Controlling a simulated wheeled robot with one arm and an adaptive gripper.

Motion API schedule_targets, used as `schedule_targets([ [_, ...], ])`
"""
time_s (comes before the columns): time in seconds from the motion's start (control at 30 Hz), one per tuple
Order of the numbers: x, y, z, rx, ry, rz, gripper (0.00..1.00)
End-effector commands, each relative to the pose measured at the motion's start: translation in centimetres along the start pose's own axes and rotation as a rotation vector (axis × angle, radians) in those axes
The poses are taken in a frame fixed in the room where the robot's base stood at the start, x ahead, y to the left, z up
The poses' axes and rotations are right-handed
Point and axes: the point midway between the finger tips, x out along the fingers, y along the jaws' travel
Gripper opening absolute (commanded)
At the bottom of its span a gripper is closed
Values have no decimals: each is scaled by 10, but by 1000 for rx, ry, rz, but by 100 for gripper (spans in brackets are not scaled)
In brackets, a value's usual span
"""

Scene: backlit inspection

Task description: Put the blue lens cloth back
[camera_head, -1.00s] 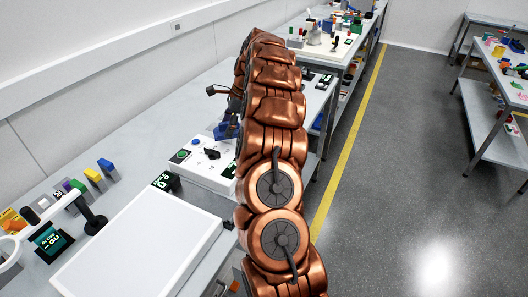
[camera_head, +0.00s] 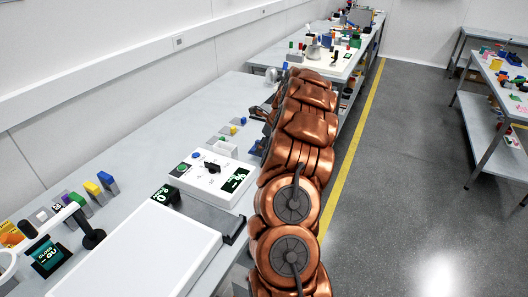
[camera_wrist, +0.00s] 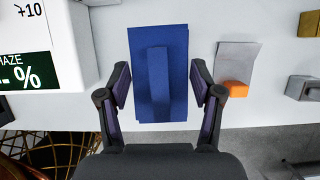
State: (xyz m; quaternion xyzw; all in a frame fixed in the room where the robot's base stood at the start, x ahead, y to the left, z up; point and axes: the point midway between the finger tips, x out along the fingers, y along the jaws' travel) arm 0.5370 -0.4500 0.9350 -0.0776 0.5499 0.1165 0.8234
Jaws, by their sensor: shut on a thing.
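The blue lens cloth (camera_wrist: 138,75) is a flat blue rectangle with a narrower raised blue strip along its middle. In the wrist view it lies between the two fingers of my gripper (camera_wrist: 160,92), which is shut on it. White bench surface shows around it; I cannot tell whether it touches the bench. In the head view a bit of blue cloth (camera_head: 262,146) shows beside my arm, right of the white haze meter; my arm hides most of it. The dark gripper (camera_head: 258,113) is also partly hidden there.
The haze meter (camera_wrist: 28,50) stands left of the cloth. Right of it are a grey card (camera_wrist: 235,62) with an orange block (camera_wrist: 236,89), and a grey block (camera_wrist: 300,87). A large white panel (camera_head: 150,250) and a dark grey tray (camera_head: 205,215) lie nearer on the bench.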

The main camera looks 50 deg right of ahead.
Motion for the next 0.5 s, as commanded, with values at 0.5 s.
schedule_targets([
  [0.5,34,1,-14,-1,-1,0,33],
])
